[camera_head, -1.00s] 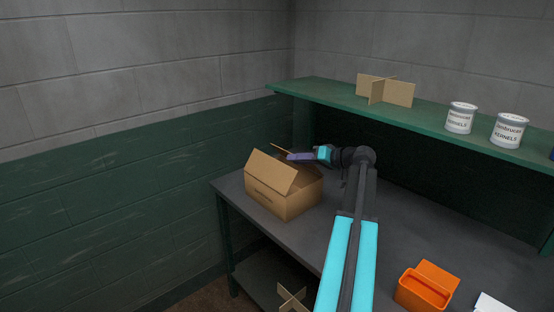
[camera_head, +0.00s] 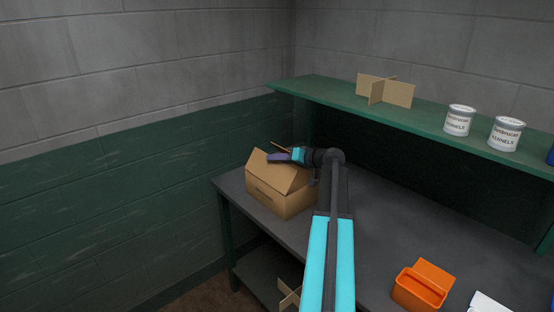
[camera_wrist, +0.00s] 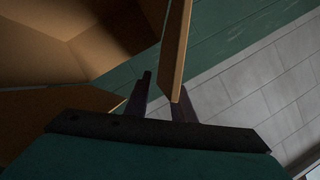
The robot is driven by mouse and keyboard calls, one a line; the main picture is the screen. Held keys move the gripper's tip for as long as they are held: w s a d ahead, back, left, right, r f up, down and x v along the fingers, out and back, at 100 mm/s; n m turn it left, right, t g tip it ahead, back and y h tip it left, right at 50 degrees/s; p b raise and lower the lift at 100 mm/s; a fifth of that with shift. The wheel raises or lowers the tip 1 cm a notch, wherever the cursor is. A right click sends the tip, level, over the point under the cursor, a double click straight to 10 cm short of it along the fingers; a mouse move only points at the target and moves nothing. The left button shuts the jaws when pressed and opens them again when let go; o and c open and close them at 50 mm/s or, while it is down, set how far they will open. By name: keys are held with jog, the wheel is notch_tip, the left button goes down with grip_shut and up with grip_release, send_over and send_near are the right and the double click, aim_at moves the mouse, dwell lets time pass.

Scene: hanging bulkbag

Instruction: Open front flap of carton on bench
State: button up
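The brown cardboard carton (camera_head: 280,203) stands on the bench near its left end. A broad flap (camera_head: 268,172) stands up at a slant on its near left side, and a thin flap edge (camera_head: 282,147) shows behind my gripper. My gripper (camera_head: 279,157) is above the carton top, close to these flaps. In the wrist view, my two fingers (camera_wrist: 162,103) are apart. An upright flap (camera_wrist: 178,45) reaches down to the right finger; I cannot tell if it touches. The carton's inside (camera_wrist: 50,45) shows at upper left.
The grey bench (camera_head: 375,225) has free room right of the carton. An orange bin (camera_head: 420,288) stands near its front. A green shelf (camera_head: 425,128) above holds a cardboard divider (camera_head: 385,90) and two white cans (camera_head: 459,121). The wall is to the left.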

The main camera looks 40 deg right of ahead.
jog(key=shift+c, duration=0.4)
grip_shut()
dwell(0.9)
